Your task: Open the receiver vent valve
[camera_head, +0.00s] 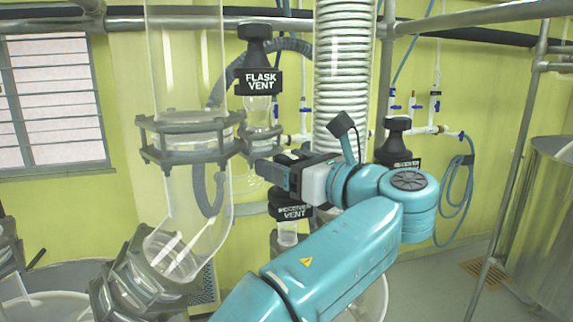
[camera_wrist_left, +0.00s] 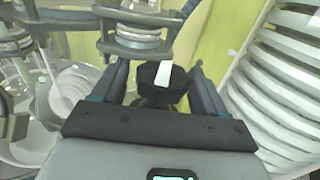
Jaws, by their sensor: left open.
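The receiver vent valve (camera_head: 292,212) has a black body with a white label and a glass neck below. It stands just below my left gripper (camera_head: 276,172), which hides its top in the head view. In the left wrist view a black round knob (camera_wrist_left: 165,88) with a white mark lies between the two fingers of my left gripper (camera_wrist_left: 159,78). The fingers are open, one on each side of the knob; I cannot tell whether either touches it. My right gripper is not in view.
The black flask vent valve (camera_head: 262,80) stands above and behind the gripper. Another black valve (camera_head: 398,150) with a partly hidden label is to the right. A large glass column (camera_head: 190,75) stands left, and a white ribbed pipe (camera_head: 343,75) rises behind my arm.

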